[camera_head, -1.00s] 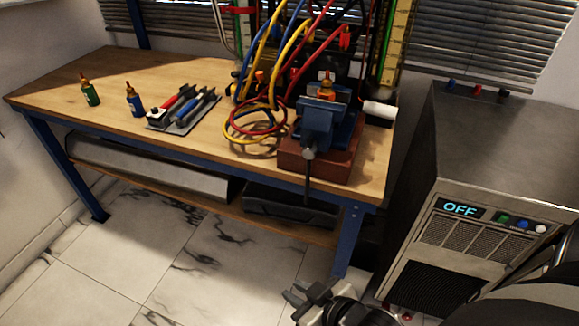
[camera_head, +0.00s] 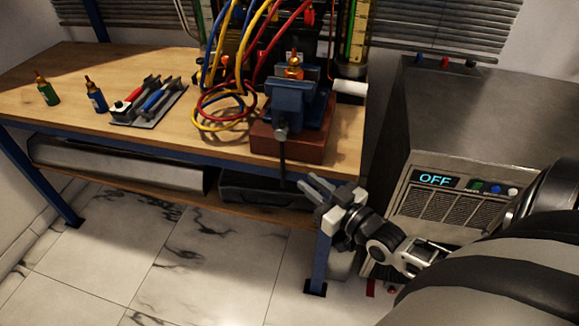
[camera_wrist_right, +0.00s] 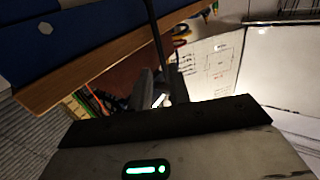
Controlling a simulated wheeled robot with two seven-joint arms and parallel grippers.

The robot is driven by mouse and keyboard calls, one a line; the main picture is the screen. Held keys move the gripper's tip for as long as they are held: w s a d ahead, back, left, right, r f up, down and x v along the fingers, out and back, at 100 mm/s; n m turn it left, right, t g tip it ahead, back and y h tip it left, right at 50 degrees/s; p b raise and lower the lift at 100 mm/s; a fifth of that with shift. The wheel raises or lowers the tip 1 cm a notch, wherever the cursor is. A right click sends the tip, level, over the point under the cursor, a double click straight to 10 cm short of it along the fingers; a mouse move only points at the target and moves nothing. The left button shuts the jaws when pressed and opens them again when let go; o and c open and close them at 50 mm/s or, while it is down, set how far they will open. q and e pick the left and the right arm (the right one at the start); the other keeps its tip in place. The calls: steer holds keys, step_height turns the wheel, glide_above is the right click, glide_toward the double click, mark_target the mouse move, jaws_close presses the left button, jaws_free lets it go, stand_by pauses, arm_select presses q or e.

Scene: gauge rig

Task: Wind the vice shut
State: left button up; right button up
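The blue vice (camera_head: 290,105) sits on a red-brown block (camera_head: 300,146) at the right end of the bench. A brass-orange fitting (camera_head: 294,68) stands upright at its jaws; I cannot tell how tightly they hold it. The vice's dark handle bar (camera_head: 282,160) hangs down past the bench's front edge. My right gripper (camera_head: 308,184) is just right of the bar's lower end, its two fingers parted and pointing towards it. In the right wrist view, the bar (camera_wrist_right: 155,35) runs down towards the fingertips (camera_wrist_right: 161,82); contact is unclear. My left gripper is out of view.
The wooden bench (camera_head: 190,135) has a blue leg (camera_head: 322,255) close to my right gripper. A grey cabinet (camera_head: 460,110) with an "OFF" display stands right. Hoses (camera_head: 225,105) loop left of the vice.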

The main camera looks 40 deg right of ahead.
mark_target(284, 163)
steer(key=w, duration=0.5)
steer(key=w+a, duration=0.1)
steer(key=w, duration=0.1)
steer(key=shift+w, duration=0.25)
jaws_close()
